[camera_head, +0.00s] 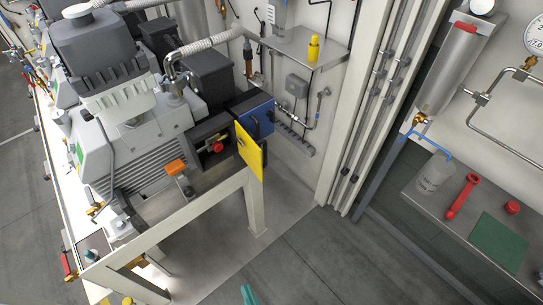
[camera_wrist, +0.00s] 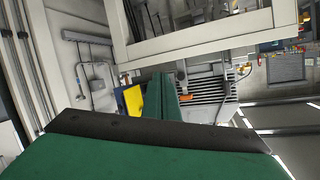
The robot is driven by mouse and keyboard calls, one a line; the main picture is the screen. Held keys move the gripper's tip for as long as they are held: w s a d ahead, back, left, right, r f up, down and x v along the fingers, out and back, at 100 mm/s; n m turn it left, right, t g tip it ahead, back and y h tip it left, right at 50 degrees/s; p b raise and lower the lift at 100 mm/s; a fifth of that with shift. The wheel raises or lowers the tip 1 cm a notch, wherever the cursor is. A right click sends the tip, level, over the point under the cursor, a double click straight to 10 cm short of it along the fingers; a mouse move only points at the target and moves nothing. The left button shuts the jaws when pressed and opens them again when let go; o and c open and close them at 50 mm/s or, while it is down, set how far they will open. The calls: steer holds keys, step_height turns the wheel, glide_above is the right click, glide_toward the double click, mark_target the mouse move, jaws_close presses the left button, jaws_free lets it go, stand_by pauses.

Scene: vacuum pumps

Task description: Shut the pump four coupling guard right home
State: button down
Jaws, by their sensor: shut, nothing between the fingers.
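The yellow coupling guard (camera_head: 250,150) stands swung out from the end of the nearest pump (camera_head: 140,140), on a frame bench. A dark opening (camera_head: 210,148) with a red part inside shows to the left of the guard. A blue panel (camera_head: 254,115) is just behind it. I cannot read a pump number. In the wrist view the guard (camera_wrist: 131,102) is partly hidden by a green finger. My gripper (camera_head: 248,295) shows only as a green tip at the bottom of the head view, below and apart from the guard. It also shows in the wrist view (camera_wrist: 161,88), shut and empty.
An orange-handled part (camera_head: 176,167) sticks out at the pump's front, left of the guard. The bench's pale rail and leg (camera_head: 255,203) stand below. A pale upright with pipes (camera_head: 365,100) is to the right. The floor (camera_head: 290,255) between is clear.

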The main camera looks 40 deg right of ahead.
steer(key=w+d+f+m+h, duration=0.1)
steer(key=w+d+f+m, duration=0.1)
steer(key=w+d+m, duration=0.95)
steer(key=w+d+r+m+t, duration=0.15)
steer(key=w+d+r, duration=0.35)
steer(key=d, duration=0.5)
steer(key=w+d+r+m+t, duration=0.1)
steer(key=w+d+r+t, duration=0.15)
steer(key=d+r, duration=0.65)
steer(key=d+f+x, duration=0.1)
steer(key=x, duration=1)
steer(key=shift+g+y, duration=0.3)
steer(key=shift+s+a+f, duration=0.1)
steer(key=shift+s+a, duration=0.1)
steer(key=shift+a, duration=0.55)
steer(key=shift+s+a+f, duration=0.1)
steer(key=shift+s+a, duration=0.1)
steer(key=shift+a, duration=0.55)
steer(key=shift+s+a+f, duration=0.15)
steer(key=shift+s+a, duration=0.05)
steer(key=shift+a, duration=0.55)
